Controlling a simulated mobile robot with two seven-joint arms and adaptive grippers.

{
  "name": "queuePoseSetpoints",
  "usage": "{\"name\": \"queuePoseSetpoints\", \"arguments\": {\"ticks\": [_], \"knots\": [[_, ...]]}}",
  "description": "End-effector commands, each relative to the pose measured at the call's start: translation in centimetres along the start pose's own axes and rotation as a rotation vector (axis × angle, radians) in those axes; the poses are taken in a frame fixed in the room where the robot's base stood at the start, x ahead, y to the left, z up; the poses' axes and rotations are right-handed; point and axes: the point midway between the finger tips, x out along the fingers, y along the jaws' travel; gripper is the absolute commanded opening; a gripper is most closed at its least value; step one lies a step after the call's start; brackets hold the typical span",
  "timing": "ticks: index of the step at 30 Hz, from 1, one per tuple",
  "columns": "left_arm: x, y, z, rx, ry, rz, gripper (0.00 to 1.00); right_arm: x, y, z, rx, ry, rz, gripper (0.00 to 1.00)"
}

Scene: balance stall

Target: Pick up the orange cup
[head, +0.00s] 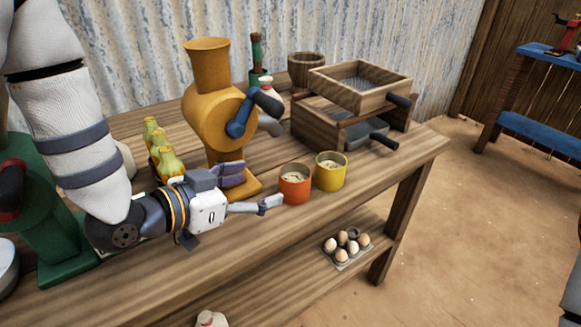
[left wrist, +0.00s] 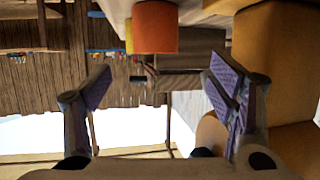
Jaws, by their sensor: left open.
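The orange cup (head: 294,190) stands upright on the wooden table, with pale contents inside. A yellow cup (head: 330,178) stands just right of it. My left gripper (head: 252,188) is open and empty, left of the orange cup, with its fingers pointing toward it. One fingertip looks close to the cup's left side; I cannot tell if they touch. In the left wrist view, which is upside down, the orange cup (left wrist: 155,28) is at the top, ahead of the open fingers (left wrist: 162,85), with part of the yellow cup (left wrist: 129,36) behind it.
A yellow-orange grinder (head: 213,115) with a blue crank stands just behind my left gripper. Wooden sieve boxes (head: 350,125) stand at the back right. Corn cobs (head: 166,160) are behind the wrist. Eggs in a carton (head: 347,245) sit on the lower shelf. The table front is clear.

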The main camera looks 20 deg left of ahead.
Motion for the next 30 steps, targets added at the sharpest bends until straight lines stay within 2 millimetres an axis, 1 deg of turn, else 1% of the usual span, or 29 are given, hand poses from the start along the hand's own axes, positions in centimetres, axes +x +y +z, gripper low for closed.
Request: {"name": "queuePoseSetpoints", "arguments": {"ticks": [1,6,11,15,18,21,26,27,29,30], "knots": [[1.1,0.1,0.5,-0.001,-0.007,0.005,0.77,0.5,0.1,0.5,0.001,-0.020,0.001,0.40],[5.0,0.1,0.8,-0.003,-0.011,0.005,0.77,1.6,0.1,1.4,0.001,-0.058,0.003,0.40],[7.0,0.1,0.6,-0.002,-0.008,0.003,0.77,2.0,0.1,1.6,0.001,-0.069,0.003,0.40],[9.8,0.0,0.8,-0.002,-0.008,0.003,0.77,2.6,0.1,2.0,0.001,-0.088,0.004,0.40],[11.2,0.0,0.7,-0.002,-0.008,0.003,0.77,2.9,0.1,2.3,0.001,-0.097,0.004,0.40],[11.7,0.0,0.5,-0.003,-0.005,0.001,0.77,2.9,0.1,2.3,0.001,-0.097,0.004,0.40],[11.6,0.0,0.3,-0.002,-0.003,0.000,0.77,2.8,0.1,2.2,0.001,-0.095,0.004,0.40],[11.6,0.0,0.3,-0.002,-0.003,0.000,0.68,2.8,0.1,2.2,0.001,-0.095,0.004,0.40],[11.6,0.0,0.3,-0.002,-0.003,0.000,0.54,2.8,0.1,2.2,0.001,-0.095,0.004,0.40],[11.6,0.0,0.3,-0.002,-0.003,0.000,0.45,2.8,0.1,2.2,0.001,-0.095,0.004,0.40]]}}
